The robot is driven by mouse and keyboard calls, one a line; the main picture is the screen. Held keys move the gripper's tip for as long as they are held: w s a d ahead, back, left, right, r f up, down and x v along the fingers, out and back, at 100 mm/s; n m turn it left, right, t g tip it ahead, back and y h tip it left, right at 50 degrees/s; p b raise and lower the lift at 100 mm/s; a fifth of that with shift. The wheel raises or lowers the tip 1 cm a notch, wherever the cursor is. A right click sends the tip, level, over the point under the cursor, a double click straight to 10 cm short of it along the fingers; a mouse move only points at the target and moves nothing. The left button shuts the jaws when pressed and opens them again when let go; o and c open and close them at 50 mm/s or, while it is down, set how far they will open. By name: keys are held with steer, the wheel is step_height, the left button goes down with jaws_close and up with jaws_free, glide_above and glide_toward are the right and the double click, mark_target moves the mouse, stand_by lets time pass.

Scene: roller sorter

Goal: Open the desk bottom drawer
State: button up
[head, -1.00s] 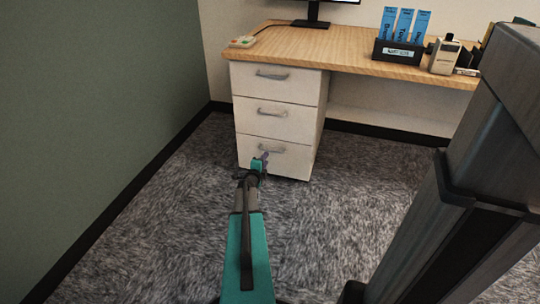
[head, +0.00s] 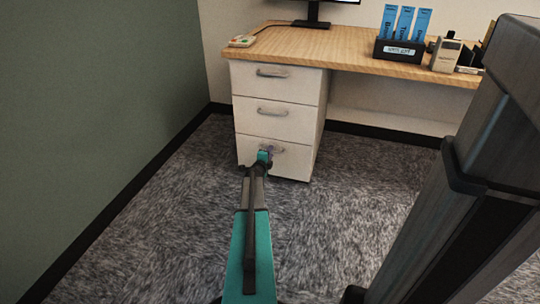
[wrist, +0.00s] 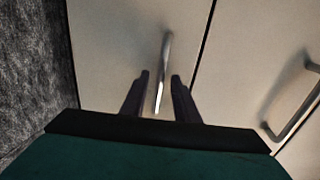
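The desk's white drawer unit has three stacked drawers, all flush with its front. The bottom drawer (head: 292,162) has a curved metal handle (wrist: 165,72). My gripper (wrist: 160,82) is open in the wrist view, with one dark finger on each side of this handle. I cannot tell whether the fingers touch it. In the head view my gripper (head: 265,155) is in front of the bottom drawer and partly hides its handle. Another drawer's handle (wrist: 290,110) shows at the right of the wrist view.
The wooden desktop (head: 340,48) holds a monitor stand (head: 313,14), a black file holder (head: 398,50) and a handheld device (head: 446,54). A green wall (head: 100,100) stands at the left. Grey carpet (head: 160,215) is clear in front of the drawers.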

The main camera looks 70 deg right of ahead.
jaws_close()
steer(key=shift+a, duration=0.1)
stand_by(0.3)
